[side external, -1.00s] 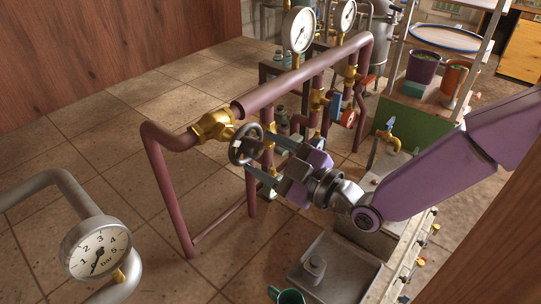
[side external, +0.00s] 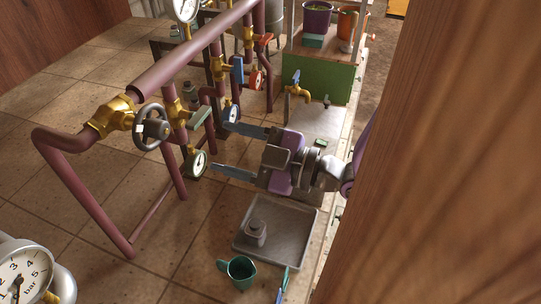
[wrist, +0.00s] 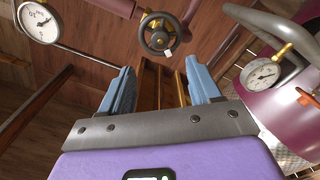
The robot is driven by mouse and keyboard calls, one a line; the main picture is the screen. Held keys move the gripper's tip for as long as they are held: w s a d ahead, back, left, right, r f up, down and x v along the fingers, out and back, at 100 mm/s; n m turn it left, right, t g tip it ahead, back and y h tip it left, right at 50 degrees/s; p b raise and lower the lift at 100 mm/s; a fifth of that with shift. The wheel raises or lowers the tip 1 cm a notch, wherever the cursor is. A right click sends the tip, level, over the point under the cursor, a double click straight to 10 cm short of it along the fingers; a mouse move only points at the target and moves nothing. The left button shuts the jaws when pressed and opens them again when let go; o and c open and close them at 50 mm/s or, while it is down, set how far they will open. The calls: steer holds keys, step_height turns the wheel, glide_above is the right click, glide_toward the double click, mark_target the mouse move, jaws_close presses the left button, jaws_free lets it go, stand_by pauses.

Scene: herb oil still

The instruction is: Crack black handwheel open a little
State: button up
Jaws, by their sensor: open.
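The black handwheel (side external: 151,128) sits on a brass valve (side external: 110,117) in a dull red pipe, at the left of the side view. It also shows in the wrist view (wrist: 157,34), at the top middle, beyond my fingertips, with a small pale tag on its rim. My gripper (side external: 219,148) is open and empty, to the right of the handwheel with a clear gap between them. Its two blue-grey fingers point left toward the pipework. In the wrist view my gripper (wrist: 162,82) has its fingers wide apart, with the wheel above the space between them.
Dull red pipes (side external: 190,55) with brass fittings and gauges stand behind and beside my fingers. A grey tray (side external: 275,230) with a small grey weight-like item and a teal jug (side external: 238,271) lie below my gripper. A wooden post (side external: 440,160) blocks the right side.

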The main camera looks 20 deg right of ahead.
steer(key=v, duration=0.6)
